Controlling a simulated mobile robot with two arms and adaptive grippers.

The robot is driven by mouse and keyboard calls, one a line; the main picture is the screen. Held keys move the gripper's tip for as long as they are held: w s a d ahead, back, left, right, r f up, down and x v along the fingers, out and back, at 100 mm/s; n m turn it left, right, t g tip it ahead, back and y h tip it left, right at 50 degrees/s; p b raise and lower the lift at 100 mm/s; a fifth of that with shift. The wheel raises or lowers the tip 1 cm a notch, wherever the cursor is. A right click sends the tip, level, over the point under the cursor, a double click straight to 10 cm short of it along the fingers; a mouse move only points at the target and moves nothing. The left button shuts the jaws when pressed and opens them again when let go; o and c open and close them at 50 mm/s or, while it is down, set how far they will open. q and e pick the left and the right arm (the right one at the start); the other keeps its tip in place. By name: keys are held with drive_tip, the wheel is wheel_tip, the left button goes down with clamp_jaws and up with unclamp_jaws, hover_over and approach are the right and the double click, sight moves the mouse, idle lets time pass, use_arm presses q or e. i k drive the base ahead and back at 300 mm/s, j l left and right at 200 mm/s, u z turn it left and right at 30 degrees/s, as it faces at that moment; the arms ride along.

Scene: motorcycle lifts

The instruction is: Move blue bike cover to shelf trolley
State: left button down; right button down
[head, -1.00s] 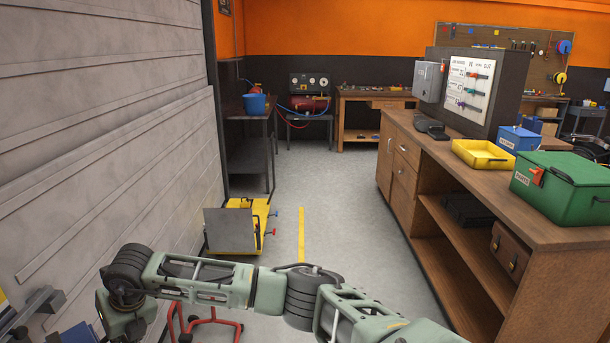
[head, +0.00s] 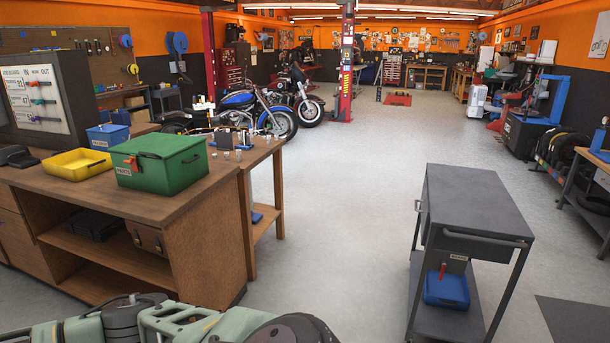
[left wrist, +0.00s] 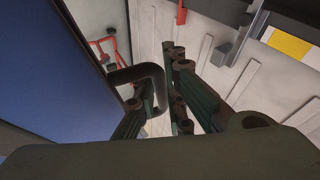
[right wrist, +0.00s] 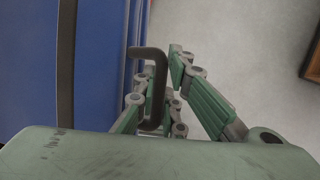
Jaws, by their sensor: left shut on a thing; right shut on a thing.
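The blue bike cover (left wrist: 45,95) fills the left side of the left wrist view as a broad blue face with a dark handle. It also fills the left of the right wrist view (right wrist: 30,70), with a dark strap and another handle. My left gripper (left wrist: 157,88) is shut on one handle. My right gripper (right wrist: 157,82) is shut on the other. The cover and both grippers are out of the head view. The grey shelf trolley (head: 475,200) stands at the right there; its top is bare.
A blue bin (head: 447,289) sits on the trolley's lower shelf. A wooden workbench (head: 195,205) with a green box (head: 160,165) and yellow tray (head: 77,164) stands at left. Open floor (head: 340,210) lies between bench and trolley. A dark mat (head: 580,322) lies at lower right.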

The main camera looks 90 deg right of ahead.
sight(470, 192)
drive_tip(key=z, duration=2.45)
drive_tip(key=i+l+z, duration=0.1)
drive_tip(key=z, duration=0.35)
drive_tip(key=i+l+z, duration=0.1)
drive_tip(key=z, duration=0.4)
drive_tip(key=i+l, duration=0.4)
drive_tip(key=i, duration=0.2)
drive_tip(key=i+l, duration=0.85)
drive_tip(key=i, duration=0.3)
drive_tip(key=i+l, duration=0.45)
drive_tip(key=i, duration=0.15)
drive_tip(key=i+l, duration=0.4)
drive_tip(key=i, duration=0.15)
